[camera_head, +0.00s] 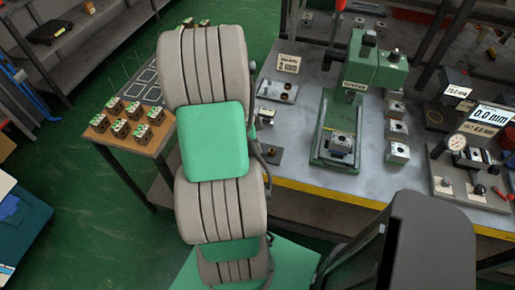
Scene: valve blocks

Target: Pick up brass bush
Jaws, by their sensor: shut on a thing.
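My arm fills the left middle of the head view and bends in front of the bench. My gripper is not in view; the arm's thick links hide what lies behind them. I cannot make out the brass bush anywhere. A dark plate with small round parts (277,91) lies on the grey bench (303,176), just right of the arm, below a small "2 mm" sign (288,63). The parts are too small to tell what they are.
A green press (352,95) stands mid-bench with a metal block (340,142) on its base. Several metal blocks (398,153) line up to its right. A dial gauge station (457,142) is at the right. A wooden side table (157,140) holds several blocks at the left.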

